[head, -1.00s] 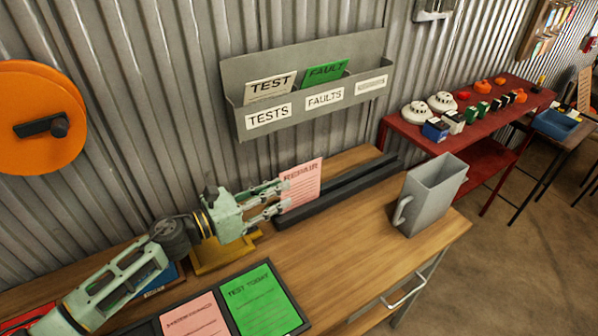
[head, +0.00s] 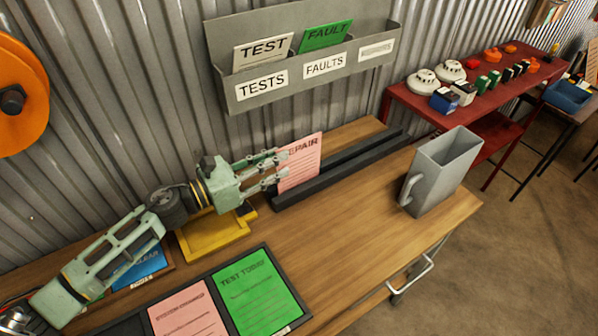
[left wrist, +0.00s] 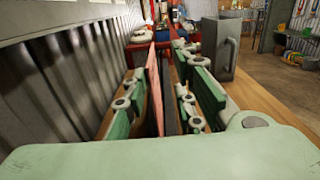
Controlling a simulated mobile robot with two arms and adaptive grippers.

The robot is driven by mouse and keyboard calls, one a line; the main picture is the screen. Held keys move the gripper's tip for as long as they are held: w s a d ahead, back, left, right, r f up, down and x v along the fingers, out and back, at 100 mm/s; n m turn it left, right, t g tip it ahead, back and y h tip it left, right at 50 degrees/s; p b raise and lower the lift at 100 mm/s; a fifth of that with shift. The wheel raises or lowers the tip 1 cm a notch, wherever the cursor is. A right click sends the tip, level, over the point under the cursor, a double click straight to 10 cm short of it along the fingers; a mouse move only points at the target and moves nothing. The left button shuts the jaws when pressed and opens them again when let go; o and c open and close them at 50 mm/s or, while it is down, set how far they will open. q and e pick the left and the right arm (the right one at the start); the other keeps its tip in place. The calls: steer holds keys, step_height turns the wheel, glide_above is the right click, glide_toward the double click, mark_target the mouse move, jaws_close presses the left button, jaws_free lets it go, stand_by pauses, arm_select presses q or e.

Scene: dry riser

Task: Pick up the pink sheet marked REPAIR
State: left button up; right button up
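The pink sheet marked REPAIR (head: 303,163) stands upright in the slot of a long black rack (head: 345,168) on the wooden bench. My left gripper (head: 279,168) is at the sheet's left edge, and its fingers cover the first letters of the heading. In the left wrist view the sheet (left wrist: 155,82) shows edge-on between the two sets of fingers, closer to the left set. A gap shows between the sheet and the right fingers, so the gripper is open around it. My right gripper is not in view.
A grey wall holder (head: 300,80) with TEST and FAULT cards hangs above the rack. A grey jug (head: 440,172) stands at the rack's right end. A yellow stand (head: 213,235) is under my left gripper. A black tray (head: 292,328) with pink and green sheets lies in front.

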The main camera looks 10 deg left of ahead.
arm_select(q)
steer(key=b, duration=0.5)
glide_toward(299, 161)
steer(key=shift+w+d+f, duration=0.25)
steer(key=shift+w+d, duration=0.05)
steer(key=shift+d, duration=0.25)
steer(key=shift+w+d+f, duration=0.25)
steer(key=shift+w+d, duration=0.05)
steer(key=shift+d, duration=0.25)
steer(key=p+x, duration=0.1)
steer(key=x, duration=0.1)
steer(key=p+x, duration=0.1)
steer(key=x, duration=0.2)
steer(key=r+p+x, duration=0.1)
steer(key=x, duration=0.1)
steer(key=shift+w+a, duration=0.15)
steer(key=shift+w, duration=0.45)
steer(key=shift+c, duration=0.5)
jaws_close()
